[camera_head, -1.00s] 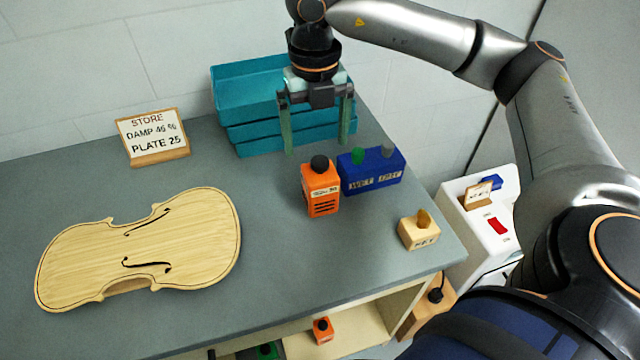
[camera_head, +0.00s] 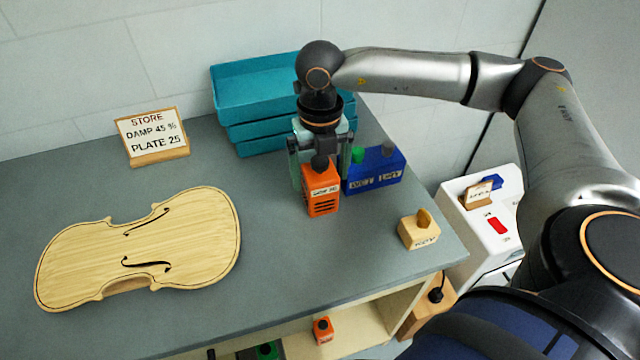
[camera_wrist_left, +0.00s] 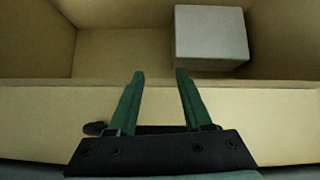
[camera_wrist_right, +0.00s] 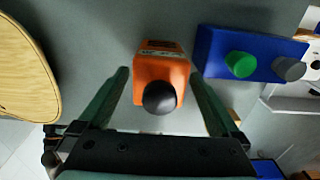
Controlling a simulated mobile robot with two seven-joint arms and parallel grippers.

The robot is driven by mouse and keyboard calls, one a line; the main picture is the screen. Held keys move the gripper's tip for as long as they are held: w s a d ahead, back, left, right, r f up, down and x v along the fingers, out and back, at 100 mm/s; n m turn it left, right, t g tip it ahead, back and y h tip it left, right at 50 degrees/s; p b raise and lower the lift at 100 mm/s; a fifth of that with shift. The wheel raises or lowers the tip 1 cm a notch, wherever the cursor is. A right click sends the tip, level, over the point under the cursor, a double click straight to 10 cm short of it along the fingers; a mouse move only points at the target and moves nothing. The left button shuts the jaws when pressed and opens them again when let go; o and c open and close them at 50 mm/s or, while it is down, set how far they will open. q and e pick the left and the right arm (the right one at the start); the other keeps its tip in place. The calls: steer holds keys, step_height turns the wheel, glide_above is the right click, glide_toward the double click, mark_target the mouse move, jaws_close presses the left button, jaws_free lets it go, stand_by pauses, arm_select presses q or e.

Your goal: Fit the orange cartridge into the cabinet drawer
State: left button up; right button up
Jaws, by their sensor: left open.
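An orange cartridge (camera_head: 321,190) with a black knob stands upright on the grey bench. My right gripper (camera_head: 319,172) is open, pointing down with a finger on either side of the cartridge's upper part. In the right wrist view the cartridge (camera_wrist_right: 160,72) lies between the open fingers, with gaps showing beside it. My left gripper (camera_wrist_left: 160,75) is open and empty, seen only in its wrist view. It is at the front edge of a cream open compartment (camera_wrist_left: 120,52), perhaps the drawer, with a pale grey block (camera_wrist_left: 211,38) inside.
A blue holder (camera_head: 374,172) with green and grey knobs stands close right of the cartridge. Teal trays (camera_head: 262,88) are behind. A violin plate (camera_head: 140,250) lies left, a sign (camera_head: 153,137) behind it. A small wooden block (camera_head: 419,231) is front right. Another small orange object (camera_head: 322,330) sits below the bench top.

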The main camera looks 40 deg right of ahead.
steer(key=c, duration=1.5)
steer(key=shift+r, duration=0.1)
jaws_close()
steer(key=shift+r, duration=0.1)
